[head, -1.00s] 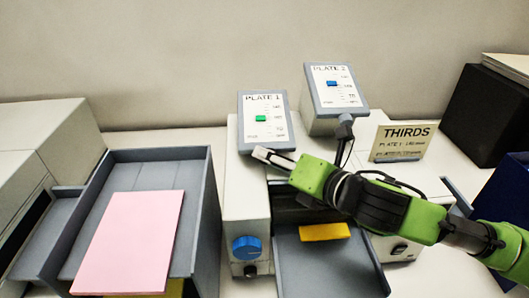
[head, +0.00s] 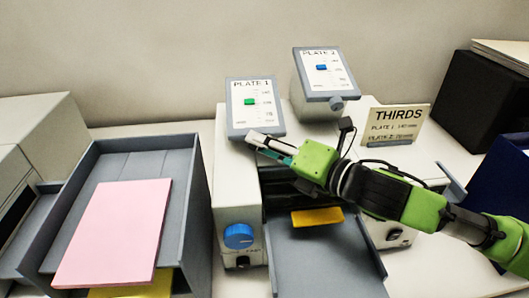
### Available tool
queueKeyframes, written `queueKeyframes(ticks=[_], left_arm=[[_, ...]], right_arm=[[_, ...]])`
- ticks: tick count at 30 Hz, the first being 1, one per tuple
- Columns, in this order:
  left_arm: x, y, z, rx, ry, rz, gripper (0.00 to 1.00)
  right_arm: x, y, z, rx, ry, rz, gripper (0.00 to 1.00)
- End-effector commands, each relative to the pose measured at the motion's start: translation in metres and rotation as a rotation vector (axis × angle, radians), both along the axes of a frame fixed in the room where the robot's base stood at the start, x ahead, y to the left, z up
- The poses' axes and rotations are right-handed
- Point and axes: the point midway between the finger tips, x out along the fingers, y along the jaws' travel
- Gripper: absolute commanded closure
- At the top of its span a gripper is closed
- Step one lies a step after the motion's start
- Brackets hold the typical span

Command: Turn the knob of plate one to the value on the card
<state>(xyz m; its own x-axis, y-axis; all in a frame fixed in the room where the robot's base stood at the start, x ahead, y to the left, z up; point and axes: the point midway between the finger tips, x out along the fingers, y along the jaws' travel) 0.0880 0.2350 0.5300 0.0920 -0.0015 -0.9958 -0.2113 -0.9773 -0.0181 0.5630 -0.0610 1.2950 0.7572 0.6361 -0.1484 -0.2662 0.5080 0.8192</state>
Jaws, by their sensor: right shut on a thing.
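The plate one panel (head: 234,118) is a tilted grey-framed display with a green marker (head: 250,101) beside the middle of its scale. My right gripper (head: 262,141) is at its lower edge, shut on plate one's knob, which its fingers mostly hide. A teal strip shows along the fingers. The card (head: 395,124), headed THIRDS, stands at right with a line for each plate; its small figures are too blurred to read surely. The plate two panel (head: 324,73) has a blue marker and a grey knob (head: 336,103) below it. My left gripper is not in view.
A blue knob (head: 238,236) is on the machine's front. A yellow pad (head: 317,217) lies on the grey tray (head: 330,265) under my right arm. A grey tray (head: 190,200) with a pink sheet (head: 115,230) is at left. A black box (head: 485,105) stands at right.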

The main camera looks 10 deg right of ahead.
Motion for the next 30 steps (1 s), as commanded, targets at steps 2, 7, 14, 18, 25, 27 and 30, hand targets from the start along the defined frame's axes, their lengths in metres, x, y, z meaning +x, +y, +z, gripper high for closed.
queueKeyframes(ticks=[2, 7, 14, 18, 25, 27, 30], left_arm=[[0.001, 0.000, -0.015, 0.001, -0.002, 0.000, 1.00], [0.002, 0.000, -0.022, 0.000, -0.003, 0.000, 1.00], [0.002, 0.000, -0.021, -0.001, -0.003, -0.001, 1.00], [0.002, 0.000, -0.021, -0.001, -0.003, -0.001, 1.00], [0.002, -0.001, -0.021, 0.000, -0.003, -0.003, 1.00], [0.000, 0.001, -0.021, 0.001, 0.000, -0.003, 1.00], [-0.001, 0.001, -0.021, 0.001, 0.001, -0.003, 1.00]], right_arm=[[0.001, -0.002, -0.007, 0.055, -0.001, 0.015, 0.94], [0.001, -0.001, -0.004, 0.127, -0.001, 0.041, 0.94], [0.001, -0.001, -0.001, 0.137, -0.001, 0.045, 0.94], [0.001, -0.001, -0.001, 0.136, 0.000, 0.044, 0.66], [0.001, -0.001, -0.001, 0.135, -0.001, 0.045, 0.66], [0.000, -0.001, -0.001, 0.135, -0.001, 0.044, 0.66], [-0.001, -0.004, -0.001, 0.134, 0.000, 0.043, 0.66]])
